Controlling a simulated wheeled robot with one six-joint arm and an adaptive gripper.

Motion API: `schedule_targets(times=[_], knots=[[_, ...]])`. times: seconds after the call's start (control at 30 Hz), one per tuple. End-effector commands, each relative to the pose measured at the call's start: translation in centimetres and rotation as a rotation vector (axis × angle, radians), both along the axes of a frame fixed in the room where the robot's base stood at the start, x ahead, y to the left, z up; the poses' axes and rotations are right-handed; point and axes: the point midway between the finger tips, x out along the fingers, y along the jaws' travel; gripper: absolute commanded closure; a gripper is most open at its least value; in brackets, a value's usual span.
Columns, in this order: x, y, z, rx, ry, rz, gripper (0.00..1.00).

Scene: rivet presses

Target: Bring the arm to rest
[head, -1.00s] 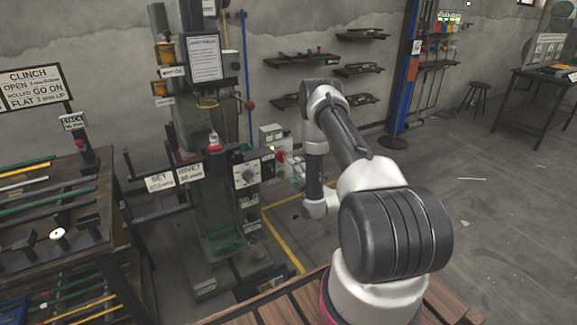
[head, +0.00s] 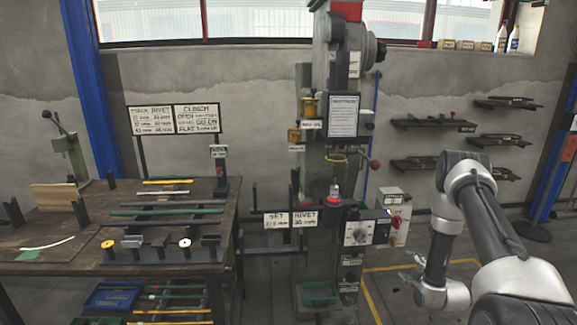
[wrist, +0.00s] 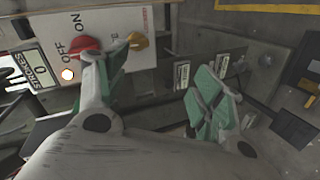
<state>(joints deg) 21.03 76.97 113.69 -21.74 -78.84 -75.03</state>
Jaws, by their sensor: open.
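My arm, grey-white with dark joints, stands at the right of the head view, its forearm hanging down from a raised elbow. My gripper (head: 414,268) is at its low end, small in the head view, to the right of the press. In the wrist view my gripper (wrist: 165,85) fills the lower middle; its two green-padded fingers are spread apart with nothing between them.
A workbench (head: 165,267) with rods and tools is at the left. Wall shelves (head: 435,124) are behind my arm. A yellow floor line (head: 372,305) runs right of the press.

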Motion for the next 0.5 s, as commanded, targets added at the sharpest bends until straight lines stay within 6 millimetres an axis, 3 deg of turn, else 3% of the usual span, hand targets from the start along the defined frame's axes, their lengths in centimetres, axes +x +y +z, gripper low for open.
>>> schedule_targets(times=[0.03, 0.07, 0.1, 0.17, 0.27, 0.5], knots=[[-2.3, 0.2, -3.1, 0.083, 0.149, -0.044, 0.32], [-3.9, 0.2, -4.8, 0.138, 0.247, -0.082, 0.32], [-5.6, 0.0, -6.0, 0.202, 0.364, -0.138, 0.32], [-7.9, -0.3, -6.3, 0.286, 0.517, -0.236, 0.32], [-11.3, -0.7, -3.9, 0.396, 0.733, -0.418, 0.32], [-18.2, 0.5, 8.9, 0.552, 1.03, -0.843, 0.32]])
